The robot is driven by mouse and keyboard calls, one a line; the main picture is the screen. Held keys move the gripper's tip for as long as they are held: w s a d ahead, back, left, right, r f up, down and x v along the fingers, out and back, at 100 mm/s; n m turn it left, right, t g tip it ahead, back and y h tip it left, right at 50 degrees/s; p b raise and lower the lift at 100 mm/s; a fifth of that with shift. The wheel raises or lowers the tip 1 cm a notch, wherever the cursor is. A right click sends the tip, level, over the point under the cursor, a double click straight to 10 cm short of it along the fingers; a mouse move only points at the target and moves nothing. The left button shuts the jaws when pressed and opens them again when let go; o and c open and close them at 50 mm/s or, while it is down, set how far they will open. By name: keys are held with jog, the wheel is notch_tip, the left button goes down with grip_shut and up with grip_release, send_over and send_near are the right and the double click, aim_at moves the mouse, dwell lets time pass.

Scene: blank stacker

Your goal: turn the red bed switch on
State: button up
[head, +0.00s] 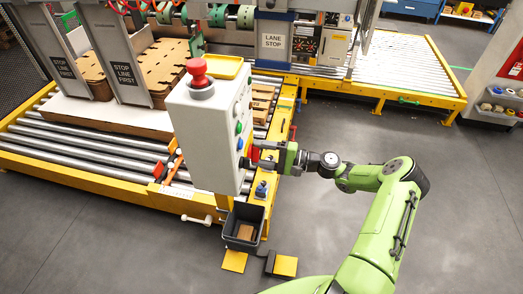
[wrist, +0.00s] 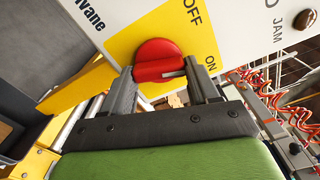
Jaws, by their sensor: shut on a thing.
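The red bed switch (wrist: 158,52) is a round red knob with a grip bar, on a yellow plate (wrist: 115,38) marked OFF and ON. In the wrist view OFF is above the knob and ON is to its right. My gripper (wrist: 162,75) is shut on the switch, with one finger on each side of its bar. In the head view my gripper (head: 264,155) reaches in from the right to the side face of the white control box (head: 208,140). There the switch (head: 255,153) is a small red patch, partly hidden by the fingers. I cannot tell which mark it points to.
A red mushroom button (head: 197,68) tops the box; green and blue buttons are on its side face. A dark bin (head: 232,240) stands below. Roller conveyors (head: 85,147) with brown stacked blanks lie left. Open grey floor (head: 450,200) is at the right.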

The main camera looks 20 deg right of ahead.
jog(key=m+p, duration=0.1)
jog(key=m, duration=0.4)
jog(key=shift+f+p, duration=0.1)
jog(key=shift+p, duration=0.2)
jog(key=shift+m, duration=0.3)
jog(key=o, duration=1.1)
jog(key=shift+c, duration=0.2)
jog(key=shift+s+d, duration=0.1)
jog(key=v, duration=1.5)
jog(key=shift+s+d, duration=0.15)
jog(key=shift+d, duration=0.1)
